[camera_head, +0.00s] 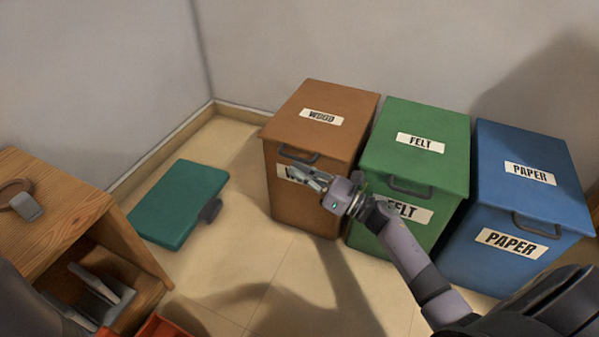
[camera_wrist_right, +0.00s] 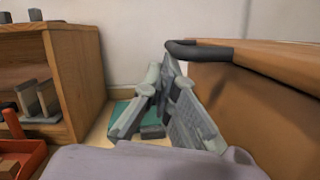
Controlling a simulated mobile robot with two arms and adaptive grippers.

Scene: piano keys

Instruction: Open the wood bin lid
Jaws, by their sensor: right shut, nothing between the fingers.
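The brown wood bin (camera_head: 305,205) stands left of the other bins, with its lid (camera_head: 345,105) closed and a "WOOD" label on top. A dark handle (camera_head: 299,156) sticks out from the lid's front edge. My right gripper (camera_head: 308,174) is just in front of the bin, slightly below the handle, and covers part of the front label. In the right wrist view the gripper (camera_wrist_right: 158,75) is shut and empty, with its fingertips close to the handle (camera_wrist_right: 200,50); I cannot tell whether they touch. The bin's front (camera_wrist_right: 245,100) fills the right side there. My left gripper is not in view.
A green felt bin (camera_head: 415,150) and a blue paper bin (camera_head: 530,180) stand to the right, both closed. A teal lid-like panel (camera_head: 180,203) lies on the floor to the left. A wooden cabinet (camera_head: 50,215) is at the far left. Floor in front of the wood bin is clear.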

